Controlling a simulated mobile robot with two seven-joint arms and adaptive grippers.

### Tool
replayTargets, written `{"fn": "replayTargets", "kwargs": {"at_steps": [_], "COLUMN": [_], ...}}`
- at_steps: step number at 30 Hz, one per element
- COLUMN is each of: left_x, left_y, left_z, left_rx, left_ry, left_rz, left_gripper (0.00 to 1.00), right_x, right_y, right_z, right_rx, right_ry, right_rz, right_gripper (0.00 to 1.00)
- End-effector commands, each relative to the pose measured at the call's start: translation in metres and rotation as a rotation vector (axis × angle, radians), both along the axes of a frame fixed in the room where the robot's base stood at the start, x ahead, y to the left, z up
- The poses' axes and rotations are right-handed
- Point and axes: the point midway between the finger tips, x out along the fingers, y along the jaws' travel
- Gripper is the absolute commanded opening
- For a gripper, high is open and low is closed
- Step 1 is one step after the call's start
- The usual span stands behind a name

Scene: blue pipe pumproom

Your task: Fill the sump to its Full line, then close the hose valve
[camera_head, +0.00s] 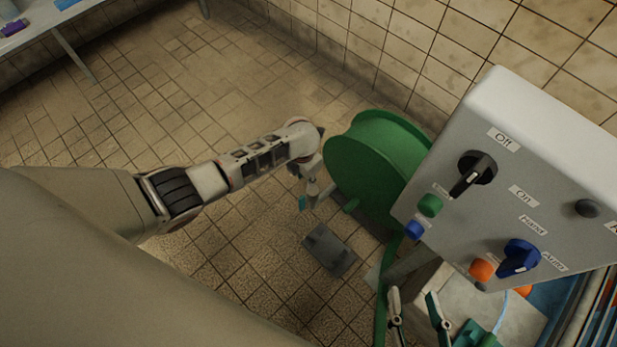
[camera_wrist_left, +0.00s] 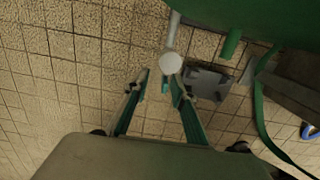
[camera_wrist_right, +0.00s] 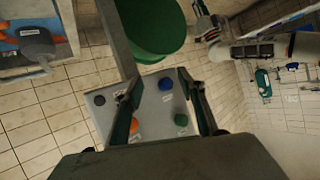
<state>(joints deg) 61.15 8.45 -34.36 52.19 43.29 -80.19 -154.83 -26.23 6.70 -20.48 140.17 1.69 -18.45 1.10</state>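The grey control panel (camera_head: 525,170) is at the right in the head view, with a black Off/On switch (camera_head: 474,173) and a blue Hand/Auto switch (camera_head: 518,258). A green hose reel (camera_head: 375,165) stands behind it, with a green hose (camera_head: 380,310) running down. My left gripper (camera_head: 311,197) is beside the reel. In the left wrist view its fingers (camera_wrist_left: 160,82) are apart, near a pale round-ended rod (camera_wrist_left: 172,63); I see no contact. My right gripper (camera_head: 416,300) is open below the panel, and empty in the right wrist view (camera_wrist_right: 160,85). I cannot identify the sump's Full line or the hose valve.
A grey plate (camera_head: 330,250) lies on the tiled floor below my left gripper. A blue container (camera_wrist_right: 50,28) with a dark grey object (camera_wrist_right: 36,42) shows in the right wrist view. A table (camera_head: 45,18) stands at the far left.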

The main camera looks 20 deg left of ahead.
Motion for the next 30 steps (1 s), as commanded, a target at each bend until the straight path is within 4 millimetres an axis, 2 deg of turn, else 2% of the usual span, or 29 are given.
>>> {"fn": "replayTargets", "kwargs": {"at_steps": [1,3,6,11,21,25,30], "left_x": [-0.03,-0.044,-0.051,-0.053,-0.058,-0.055,-0.051], "left_y": [0.0,0.0,-0.001,-0.001,0.0,-0.001,-0.001], "left_z": [-0.044,-0.061,-0.072,-0.083,-0.137,-0.146,-0.147], "left_rx": [-0.001,-0.001,-0.001,-0.002,0.001,-0.002,-0.002], "left_ry": [0.056,0.079,0.093,0.097,0.104,0.098,0.091], "left_rz": [0.0,0.0,0.0,0.0,0.0,0.001,0.0], "left_gripper": [0.25,0.25,0.25,0.25,0.25,0.25,0.25], "right_x": [-0.006,-0.003,-0.001,-0.002,-0.015,-0.016,-0.015], "right_y": [0.001,0.002,0.003,0.01,0.042,0.048,0.051], "right_z": [-0.014,-0.011,-0.007,-0.008,-0.018,-0.016,-0.013], "right_rx": [0.015,0.029,0.042,0.096,0.381,0.456,0.497], "right_ry": [0.03,0.026,0.018,0.029,0.112,0.125,0.127], "right_rz": [-0.004,-0.009,-0.014,-0.029,-0.131,-0.162,-0.179], "right_gripper": [0.4,0.4,0.4,0.4,0.4,0.4,0.4]}}
